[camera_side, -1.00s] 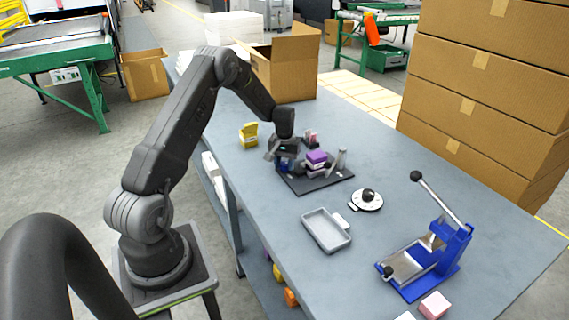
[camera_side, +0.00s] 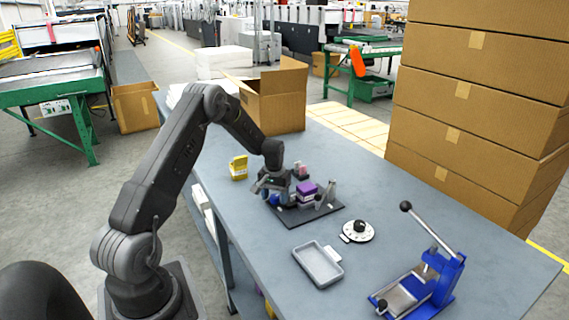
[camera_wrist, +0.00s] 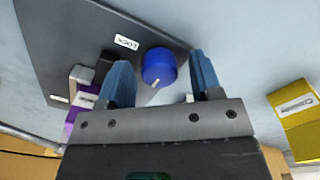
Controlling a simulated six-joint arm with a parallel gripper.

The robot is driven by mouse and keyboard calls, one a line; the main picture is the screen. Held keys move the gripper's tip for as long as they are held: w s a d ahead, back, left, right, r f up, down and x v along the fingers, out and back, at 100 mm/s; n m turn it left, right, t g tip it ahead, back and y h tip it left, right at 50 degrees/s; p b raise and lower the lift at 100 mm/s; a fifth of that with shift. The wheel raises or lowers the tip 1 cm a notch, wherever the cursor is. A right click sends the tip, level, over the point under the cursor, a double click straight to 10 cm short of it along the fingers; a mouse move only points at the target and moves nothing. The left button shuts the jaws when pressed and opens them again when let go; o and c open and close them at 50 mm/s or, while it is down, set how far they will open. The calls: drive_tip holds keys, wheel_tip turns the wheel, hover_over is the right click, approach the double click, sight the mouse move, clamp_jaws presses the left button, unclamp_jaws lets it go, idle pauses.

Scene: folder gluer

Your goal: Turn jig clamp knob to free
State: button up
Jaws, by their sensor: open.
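The blue clamp knob (camera_wrist: 158,66) stands on the dark jig plate (camera_wrist: 60,40), with a short white mark on its lower edge in the wrist view. A white label reading LOCK (camera_wrist: 127,42) lies to its upper left. My gripper (camera_wrist: 161,70) is open, with one blue finger on each side of the knob and visible gaps to both. In the side view, my gripper (camera_side: 268,188) is low over the left end of the jig plate (camera_side: 318,215), and the knob (camera_side: 274,199) is partly hidden below it. A purple box (camera_side: 306,190) sits on the jig.
A yellow carton (camera_side: 238,168) stands left of the jig, also in the wrist view (camera_wrist: 298,118). A round dial (camera_side: 358,231), a grey tray (camera_side: 318,264) and a blue lever press (camera_side: 425,283) are to the right. An open cardboard box (camera_side: 280,100) stands behind.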

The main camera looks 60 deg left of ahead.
sight(275, 196)
drive_tip(key=m, duration=0.4)
drive_tip(key=shift+d+m, duration=0.1)
drive_tip(key=shift+m, duration=0.2)
drive_tip(key=m, duration=0.4)
drive_tip(key=shift+f+m, duration=0.1)
drive_tip(key=shift+m, duration=0.2)
drive_tip(key=m, duration=0.6)
drive_tip(key=shift+m, duration=0.4)
drive_tip(key=shift+r+m, duration=0.4)
drive_tip(key=shift+m, duration=0.1)
wheel_tip(275, 196, up, 13)
drive_tip(key=s+d+r+n+t, duration=0.1)
drive_tip(key=s+d+r+n, duration=0.1)
drive_tip(key=d+r, duration=0.4)
drive_tip(key=s+d+r+n+t, duration=0.1)
drive_tip(key=s+d+r, duration=0.1)
drive_tip(key=d+r, duration=0.4)
drive_tip(key=shift+d+r+n+y, duration=0.15)
drive_tip(key=shift+d+n+y, duration=0.25)
drive_tip(key=shift+d, duration=1.65)
drive_tip(key=shift+s, duration=0.1)
